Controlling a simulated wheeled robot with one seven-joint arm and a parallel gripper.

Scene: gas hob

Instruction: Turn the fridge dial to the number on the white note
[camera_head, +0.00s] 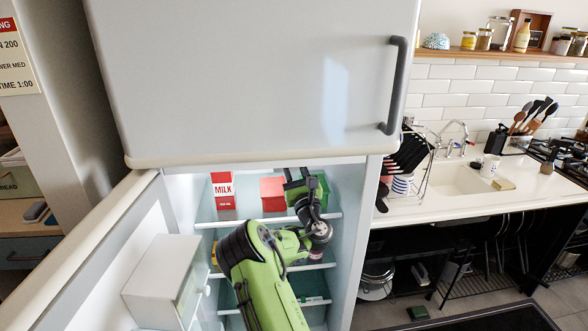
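The fridge (250,85) stands with its lower door (95,240) swung open to the left. My green arm reaches into the lit lower compartment, and my gripper (299,178) is at the upper shelf, in front of a green box (322,190). The gripper's dark fingers are small and partly lost against the background, so I cannot tell whether they are apart. I cannot make out the dial; my arm and gripper cover part of the interior. No plain white note with a single number is readable. A pale printed sheet (14,60) at far left shows "200", "MED" and "TIME 1:00".
A red MILK carton (223,190) and a red box (272,194) stand on the upper shelf, left of my gripper. A white bin (160,280) juts from the open door, left of my arm. A sink counter (450,205) with a dish rack is at right.

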